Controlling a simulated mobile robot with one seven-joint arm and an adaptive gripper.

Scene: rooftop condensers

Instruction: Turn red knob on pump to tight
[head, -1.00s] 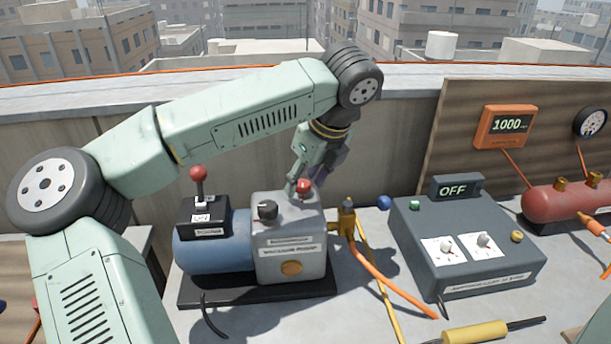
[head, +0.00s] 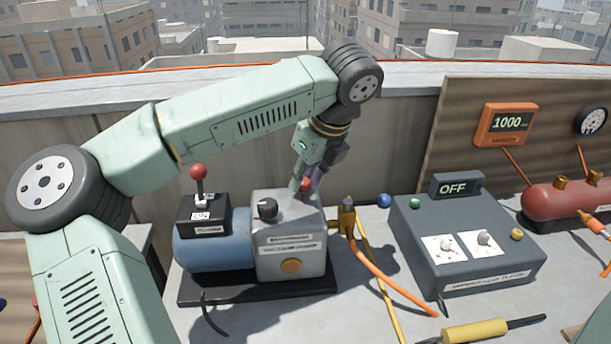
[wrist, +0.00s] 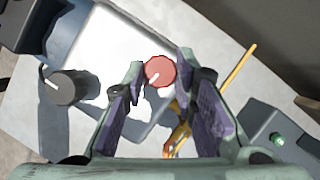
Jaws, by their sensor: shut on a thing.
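The red knob (wrist: 159,71) sits on top of the grey pump block (head: 290,231), near its right rear edge. In the wrist view a white pointer line on the knob points to the lower left. My gripper (wrist: 159,76) is shut on the red knob, with a purple-padded finger on each side of it. A black knob (head: 267,208) with a white mark stands on the pump to the left of the red one. Any tight marking is not readable.
A red-balled lever (head: 199,172) rises from a black box at the pump's left. A brass fitting (head: 347,217) with orange and yellow hoses is close on the right. A grey box (head: 465,250) with an OFF display (head: 457,188) stands farther right.

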